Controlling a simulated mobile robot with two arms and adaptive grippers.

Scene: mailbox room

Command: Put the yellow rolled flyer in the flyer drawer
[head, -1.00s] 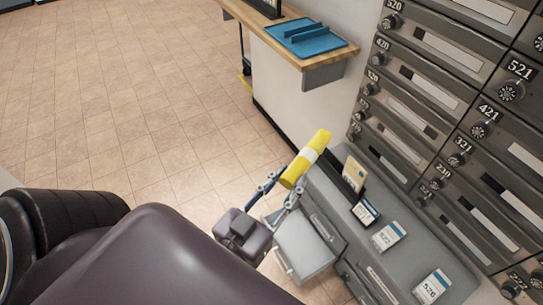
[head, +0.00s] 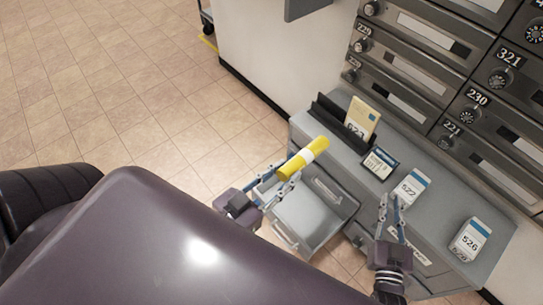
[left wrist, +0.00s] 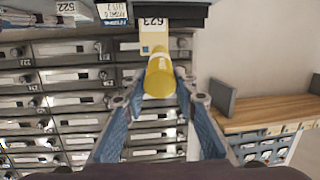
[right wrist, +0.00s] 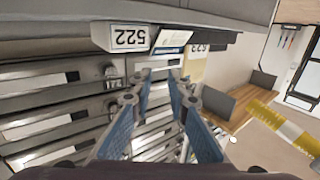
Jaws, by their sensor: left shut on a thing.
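The yellow rolled flyer (head: 302,158) has a white band round its middle. My left gripper (head: 283,177) is shut on it and holds it tilted, above the pulled-out drawer (head: 305,215) of the grey cabinet. The roll's yellow end (left wrist: 159,77) shows between the fingers in the left wrist view, and the roll also shows at the right of the right wrist view (right wrist: 287,127). The drawer is open, and its visible inside looks empty. My right gripper (head: 391,203) is open and empty, in front of the cabinet near the box marked 522.
The cabinet top (head: 430,228) carries a black holder (head: 338,125) with a card marked 623, a small dark-framed label (head: 379,163), the 522 box (head: 412,186) and the 526 box (head: 467,238). Numbered mailboxes (head: 420,75) line the wall behind. Open tiled floor lies to the left.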

